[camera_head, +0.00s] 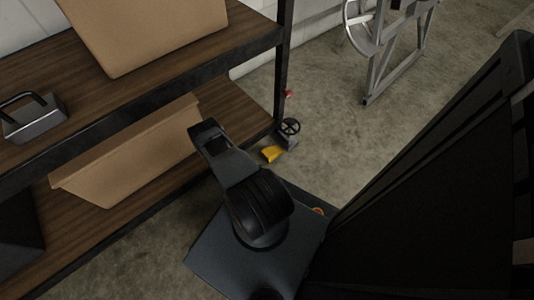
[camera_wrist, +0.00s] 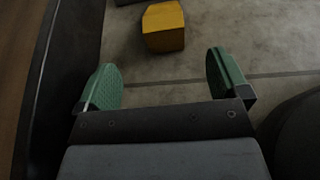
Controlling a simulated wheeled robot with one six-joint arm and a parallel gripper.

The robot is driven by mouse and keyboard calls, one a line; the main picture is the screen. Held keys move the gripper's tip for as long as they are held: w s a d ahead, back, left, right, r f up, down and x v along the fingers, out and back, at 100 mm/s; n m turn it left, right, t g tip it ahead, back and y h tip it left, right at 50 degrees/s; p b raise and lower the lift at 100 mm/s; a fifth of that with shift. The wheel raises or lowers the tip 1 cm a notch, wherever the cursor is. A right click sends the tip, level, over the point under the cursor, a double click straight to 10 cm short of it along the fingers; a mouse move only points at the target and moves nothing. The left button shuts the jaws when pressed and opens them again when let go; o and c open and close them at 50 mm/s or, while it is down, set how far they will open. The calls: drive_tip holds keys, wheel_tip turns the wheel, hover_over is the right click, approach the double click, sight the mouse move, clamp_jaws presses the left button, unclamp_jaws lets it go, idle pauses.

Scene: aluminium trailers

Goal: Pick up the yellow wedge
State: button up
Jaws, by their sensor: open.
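The yellow wedge (camera_head: 272,154) lies on the concrete floor beside the shelf post in the head view. In the wrist view the yellow wedge (camera_wrist: 164,27) is at the top, ahead of my gripper and a little left of the middle between the fingers. My gripper (camera_wrist: 168,78) is open, with its two green finger pads apart and nothing between them. The wedge is beyond the fingertips and not touched. In the head view my arm hides the gripper's fingers.
A dark wheel-topped object (camera_head: 289,133) stands right behind the wedge. The wooden shelf (camera_head: 150,128) with cardboard boxes (camera_head: 125,150) is on the left; its dark edge runs close along the left of my gripper. A small red item (camera_head: 288,94) lies farther back.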

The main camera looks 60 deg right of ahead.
sight(268, 152)
drive_tip(key=b+x, duration=0.1)
drive_tip(key=x, duration=0.5)
drive_tip(key=shift+s, duration=0.1)
drive_tip(key=b+x, duration=0.3)
drive_tip(key=x, duration=0.1)
drive_tip(key=shift+s+f, duration=0.1)
drive_tip(key=shift+s+d, duration=0.1)
drive_tip(key=shift+d, duration=0.4)
drive_tip(key=shift+c, duration=0.2)
drive_tip(key=c, duration=1.1)
